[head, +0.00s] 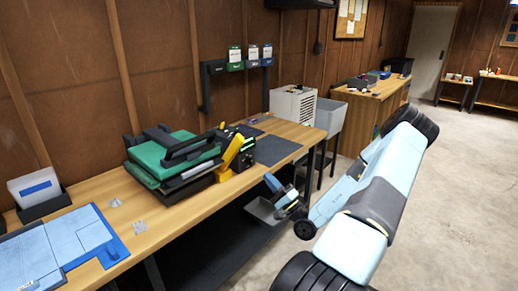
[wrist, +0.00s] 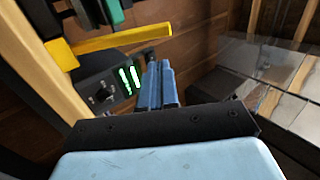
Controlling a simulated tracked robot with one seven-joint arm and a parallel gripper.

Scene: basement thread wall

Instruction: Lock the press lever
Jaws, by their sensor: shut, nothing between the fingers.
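The press (head: 175,158) is a green and black machine on the wooden bench. Its yellow lever (head: 235,150) slants up to the right at the press's right end, beside a black control box with green displays (head: 245,152). In the wrist view the yellow lever (wrist: 130,42) crosses the upper left, above the control box (wrist: 105,92). My gripper (head: 272,183) is to the right of the press, off the bench's front edge and apart from the lever. Its blue fingers (wrist: 160,83) are shut together with nothing between them.
A dark mat (head: 276,150) lies on the bench right of the press. Blue garment pieces (head: 55,250) and a white-and-blue box (head: 36,188) are at the left. Open floor (head: 450,190) lies right.

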